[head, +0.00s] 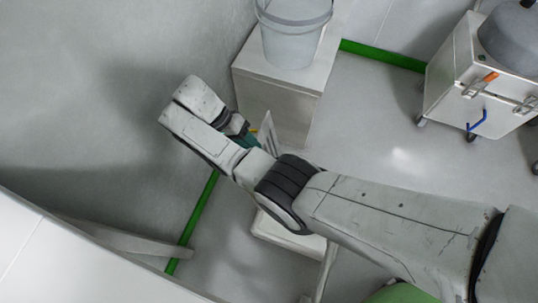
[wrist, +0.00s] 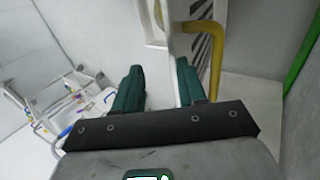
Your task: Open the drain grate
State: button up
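The drain grate shows in the wrist view as a pale panel with dark slats (wrist: 202,45), standing up from the floor. A yellow bent bar (wrist: 215,62) runs across it and down its right side. My gripper (wrist: 160,74) has its two green fingers apart, with nothing seen held between them. The right finger is left of the yellow bar in the picture; I cannot tell whether they touch. In the head view my gripper (head: 245,138) is beside the narrow slatted edge of the grate (head: 268,132), whose rest is mostly hidden by my arm.
A white plinth (head: 275,95) with a grey bucket (head: 293,30) stands behind the gripper. A wheeled white cabinet (head: 485,85) stands at the right. A grey wall (head: 110,80) is close on the left. The floor between plinth and cabinet is clear. A white frame trolley (wrist: 75,110) shows at the wrist view's left.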

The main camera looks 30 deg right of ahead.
jog(key=s+r+p, duration=0.6)
jog(key=s+p, duration=0.4)
jog(key=p, duration=0.1)
jog(key=shift+s+d+p, duration=0.3)
jog(key=shift+s+p, duration=0.1)
jog(key=shift+d+r, duration=0.1)
jog(key=s+d+r+n+t+y+p, duration=0.3)
jog(key=s+d+r+n+p, duration=0.3)
jog(key=d, duration=0.3)
jog(key=s+d+r+n+t+y+p, duration=0.1)
jog(key=s+d+r+n+t+p, duration=0.1)
jog(key=s+r, duration=0.8)
notch_tip(320, 180, up, 3)
jog(key=shift+d+f+n+t+p, duration=0.1)
jog(key=shift+d+n+t+p, duration=0.25)
jog(key=shift+n+t+p, duration=0.4)
jog(key=shift+n, duration=0.25)
jog(key=shift+s, duration=0.2)
